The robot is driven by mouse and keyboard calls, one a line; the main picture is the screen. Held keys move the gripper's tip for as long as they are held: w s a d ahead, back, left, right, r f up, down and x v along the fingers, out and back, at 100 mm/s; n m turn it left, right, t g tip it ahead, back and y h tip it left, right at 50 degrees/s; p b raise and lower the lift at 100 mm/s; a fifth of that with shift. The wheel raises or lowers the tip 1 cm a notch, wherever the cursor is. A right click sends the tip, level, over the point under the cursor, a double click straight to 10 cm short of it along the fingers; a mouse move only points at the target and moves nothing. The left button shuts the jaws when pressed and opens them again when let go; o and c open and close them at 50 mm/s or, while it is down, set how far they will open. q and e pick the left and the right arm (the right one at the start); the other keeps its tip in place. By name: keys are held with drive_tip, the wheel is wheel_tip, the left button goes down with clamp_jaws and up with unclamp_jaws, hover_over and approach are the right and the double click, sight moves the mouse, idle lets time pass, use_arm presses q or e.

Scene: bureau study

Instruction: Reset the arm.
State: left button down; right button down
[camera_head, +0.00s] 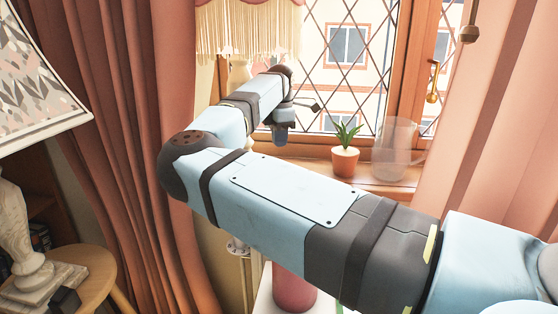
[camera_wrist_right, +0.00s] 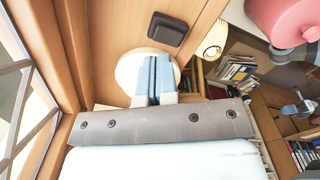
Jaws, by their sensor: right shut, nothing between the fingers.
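My right arm (camera_head: 280,200) reaches in from the right across the head view and bends at a dark elbow toward the window. Its gripper (camera_head: 281,134) is small and partly hidden by its own wrist, near the window sill. In the right wrist view the two light blue fingers (camera_wrist_right: 154,75) lie together, shut with nothing between them. A round cream surface (camera_wrist_right: 128,72) shows behind them; I cannot tell its distance. My left gripper is not in view.
A potted plant (camera_head: 345,160) and a clear glass jug (camera_head: 393,150) stand on the window sill, right of the gripper. Curtains (camera_head: 130,120) hang at the left. A patterned lampshade (camera_head: 35,85) and a round wooden stool (camera_head: 85,275) are at the far left.

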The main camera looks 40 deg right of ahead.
drive_tip(key=shift+r+p, duration=0.3)
drive_tip(key=shift+r, duration=0.5)
drive_tip(key=shift+f, duration=0.1)
